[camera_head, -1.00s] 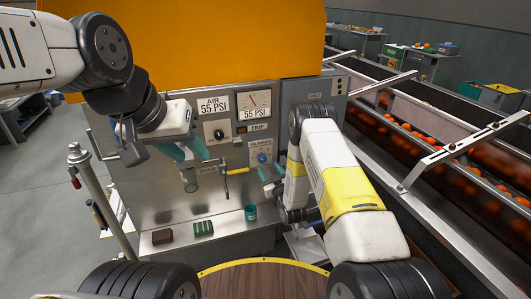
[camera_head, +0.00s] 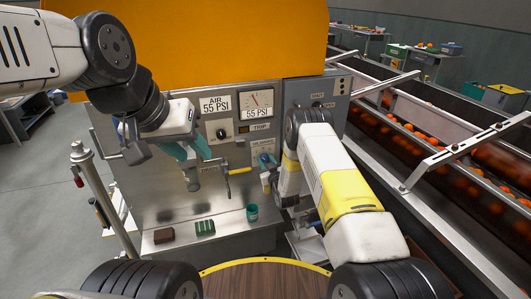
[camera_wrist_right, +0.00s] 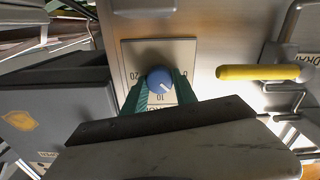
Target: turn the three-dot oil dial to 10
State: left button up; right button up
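The blue oil dial (camera_wrist_right: 159,79) sits on a pale scale plate (camera_wrist_right: 184,51) in the right wrist view, with 20 at left, 10 below and 0 at right. A pale mark on the dial points to the lower right, off the 10. My right gripper (camera_wrist_right: 160,88) has its green fingers on both sides of the dial, apparently touching it. The dial (camera_head: 264,158) also shows in the head view, partly hidden by my right gripper (camera_head: 268,172). Its dots cannot be made out. My left gripper (camera_head: 188,153) is open by the panel, above a grey spout-like part.
A yellow handle (camera_head: 239,171) sticks out between my grippers. A black knob (camera_head: 220,134) and a pressure gauge (camera_head: 256,103) are above. A brown block (camera_head: 163,236), a green block (camera_head: 205,228) and a green cup (camera_head: 252,213) stand on the ledge below.

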grip_shut()
jog(key=m, duration=0.3)
jog(key=shift+d+m, duration=0.15)
jog(key=shift+m, duration=0.25)
jog(key=m, duration=0.4)
jog(key=shift+m, duration=0.4)
jog(key=shift+f, duration=0.1)
jog(key=o, duration=0.9)
grip_release()
